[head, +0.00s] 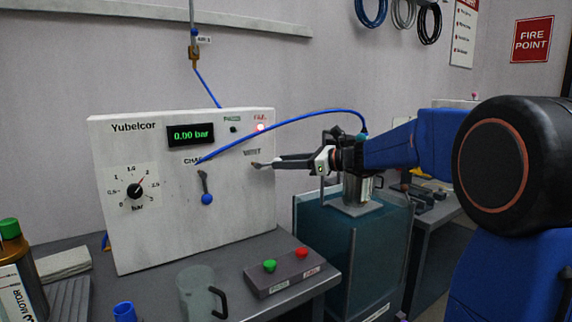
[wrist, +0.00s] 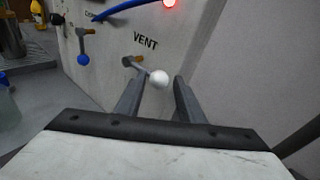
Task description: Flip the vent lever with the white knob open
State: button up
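The vent lever's white knob (wrist: 159,79) shows in the wrist view below the VENT label, at the end of a short lever (wrist: 134,63) that sticks out from the panel, pointing right. In the wrist view my gripper (wrist: 160,88) is open, with one finger on each side of the knob and a gap to each. In the head view my gripper (head: 262,165) reaches the panel (head: 235,215) from the right at the VENT label, and its fingers hide the knob there. Whether a finger touches the lever cannot be told.
A charge lever with a blue knob (head: 207,199) hangs down left of the vent lever. A blue hose (head: 290,122) arches above my gripper. A button box (head: 292,271) and a glass mug (head: 196,293) stand on the bench below. A water tank (head: 325,245) stands right of the bench.

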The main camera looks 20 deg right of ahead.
jog(key=shift+o, duration=0.4)
jog(key=shift+a, duration=0.1)
jog(key=v, duration=0.7)
jog(key=shift+d, duration=0.2)
jog(key=shift+s, duration=0.1)
jog(key=shift+s+f, duration=0.1)
jog(key=s+a+f+n+g+h, duration=0.25)
jog(key=s+f+n, duration=0.2)
jog(key=s, duration=0.25)
jog(key=s+a+f+n+g+h, duration=0.1)
jog(key=s+a+f+n, duration=0.2)
jog(key=s+f, duration=0.3)
jog(key=s+a+f+n+g+h, duration=0.2)
jog(key=s+f+n, duration=0.15)
jog(key=s, duration=0.45)
jog(key=s+d+f+n+h, duration=0.3)
jog(key=s+f+n, duration=0.3)
jog(key=s, duration=0.2)
jog(key=s+d+f+n+h, duration=0.4)
jog(key=s+d+f+n, duration=0.1)
jog(key=s, duration=0.4)
jog(key=shift+s+f+n, duration=0.3)
jog(key=shift+f+n, duration=0.6)
jog(key=shift+n, duration=0.3)
